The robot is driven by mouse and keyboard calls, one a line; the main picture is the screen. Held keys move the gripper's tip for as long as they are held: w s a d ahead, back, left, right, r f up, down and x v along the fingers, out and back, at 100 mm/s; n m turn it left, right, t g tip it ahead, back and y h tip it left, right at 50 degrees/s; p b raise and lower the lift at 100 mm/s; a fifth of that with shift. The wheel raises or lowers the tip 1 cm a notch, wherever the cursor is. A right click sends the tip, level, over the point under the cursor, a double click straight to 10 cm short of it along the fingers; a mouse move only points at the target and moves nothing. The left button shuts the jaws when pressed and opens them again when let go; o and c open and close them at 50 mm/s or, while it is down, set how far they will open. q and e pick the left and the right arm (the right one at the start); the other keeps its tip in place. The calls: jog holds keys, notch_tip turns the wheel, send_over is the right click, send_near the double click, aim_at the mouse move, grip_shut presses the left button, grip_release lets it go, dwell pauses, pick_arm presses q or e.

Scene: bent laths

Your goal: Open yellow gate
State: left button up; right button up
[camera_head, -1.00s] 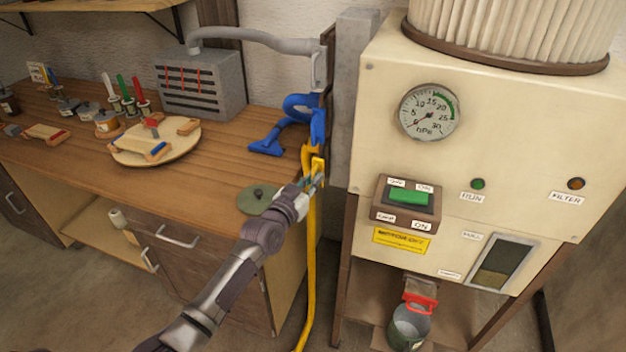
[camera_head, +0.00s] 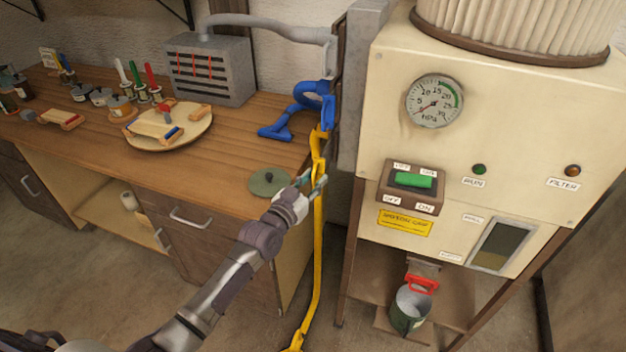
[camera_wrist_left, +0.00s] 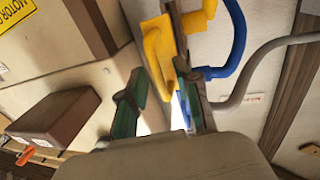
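The yellow gate (camera_head: 317,170) is a flat yellow piece on the yellow pipe (camera_head: 318,245), which runs down beside the bench's right end. Above it the pipe meets a blue pipe (camera_head: 310,97). My left gripper (camera_head: 313,186) is at the gate, just below its upper part. In the left wrist view its two green-tipped fingers (camera_wrist_left: 163,108) are spread apart, and the yellow piece (camera_wrist_left: 160,52) reaches toward the gap between them. I cannot tell whether a finger touches it. My right gripper is not in view.
A cream machine with a gauge (camera_head: 434,101) and a green switch (camera_head: 413,180) stands close on the right. A pot (camera_head: 410,308) is under it. The wooden bench on the left holds a grey box (camera_head: 210,68), a round board (camera_head: 168,128) and a green disc (camera_head: 269,182).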

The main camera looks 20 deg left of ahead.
pick_arm(q)
jog(key=shift+s, duration=0.15)
jog(key=v, duration=1.1)
jog(key=shift+s+a, duration=0.2)
jog(key=shift+s, duration=0.1)
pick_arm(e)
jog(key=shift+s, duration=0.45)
pick_arm(q)
jog(key=s+a+f+n+g+y, duration=0.1)
jog(key=s+f+g, duration=0.35)
jog(key=f, duration=1.15)
jog(key=s+a+f+g+y, duration=0.25)
jog(key=s+f, duration=0.35)
jog(key=f, duration=1)
jog(key=s+d+f+g, duration=0.1)
jog(key=s+f+g, duration=0.2)
jog(key=s+f, duration=0.3)
jog(key=s+d+f+g, duration=0.1)
jog(key=s+f+g, duration=0.2)
jog(key=s, duration=1.4)
jog(key=s+f+g, duration=0.3)
jog(key=s+f, duration=0.8)
jog(key=s, duration=0.1)
jog(key=shift+d+f+m+g, duration=0.25)
jog(key=shift+d+m+g, duration=0.05)
jog(key=shift+d+m, duration=0.1)
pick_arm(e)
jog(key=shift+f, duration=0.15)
